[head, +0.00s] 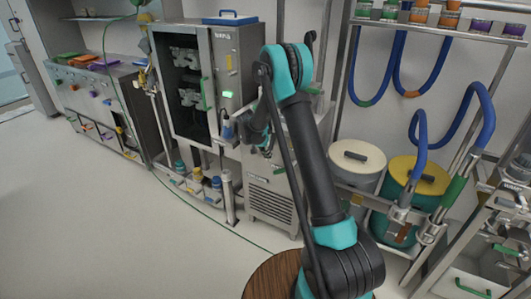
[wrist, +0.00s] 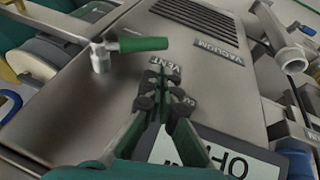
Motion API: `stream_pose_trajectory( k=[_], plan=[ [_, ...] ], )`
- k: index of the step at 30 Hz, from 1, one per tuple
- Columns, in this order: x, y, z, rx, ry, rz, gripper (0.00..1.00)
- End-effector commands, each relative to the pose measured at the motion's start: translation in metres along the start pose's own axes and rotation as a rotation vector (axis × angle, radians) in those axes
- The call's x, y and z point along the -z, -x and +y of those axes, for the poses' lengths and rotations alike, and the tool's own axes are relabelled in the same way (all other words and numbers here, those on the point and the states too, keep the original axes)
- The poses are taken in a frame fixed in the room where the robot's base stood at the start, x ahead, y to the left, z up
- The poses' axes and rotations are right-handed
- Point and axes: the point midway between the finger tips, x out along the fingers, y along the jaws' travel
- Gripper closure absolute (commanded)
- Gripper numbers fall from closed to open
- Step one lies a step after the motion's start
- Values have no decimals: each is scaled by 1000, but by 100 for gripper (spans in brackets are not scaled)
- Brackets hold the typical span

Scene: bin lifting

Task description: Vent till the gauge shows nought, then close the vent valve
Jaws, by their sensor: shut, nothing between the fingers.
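In the wrist view a lever valve with a green handle (wrist: 142,44) and a metal body (wrist: 99,56) stands on a grey metal panel. A VENT label (wrist: 175,71) is beside it, partly covered by my fingers. My gripper (wrist: 160,84) is shut and empty over the panel, with its tips just below the green handle in the picture. I cannot tell whether they touch anything. In the head view my gripper (head: 257,138) is near the right side of the steel cabinet (head: 224,70), partly hidden by my arm. I cannot make out a gauge or its reading in either view.
A VACUUM label (wrist: 219,51) and a vent grille (wrist: 197,16) are on the same panel. A dark-framed sign (wrist: 235,165) lies close below my fingers. Lidded drums (head: 356,158) and blue hoses (head: 419,145) stand right of my arm.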

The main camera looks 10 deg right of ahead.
Motion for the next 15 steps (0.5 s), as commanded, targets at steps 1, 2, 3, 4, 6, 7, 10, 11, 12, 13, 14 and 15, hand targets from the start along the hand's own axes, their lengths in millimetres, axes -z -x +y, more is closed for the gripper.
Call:
stream_pose_trajectory(
  k=[1,2,3,4,6,7,10,11,12,13,14,15],
  plan=[
    [0,-12,0,0,-1,0,100],
    [0,-17,0,0,0,0,100],
    [0,-25,0,0,0,0,100],
    [0,-30,0,0,0,0,100],
    [-1,-42,2,0,-1,0,100],
    [-2,-46,5,0,-1,0,100],
    [-4,-57,11,0,0,-1,100],
    [-5,-60,12,0,0,0,100],
    [-6,-63,13,0,1,0,100],
    [-6,-65,14,0,1,0,100],
    [-6,-66,15,0,1,0,100],
    [-6,-68,16,0,1,0,100]
  ],
)
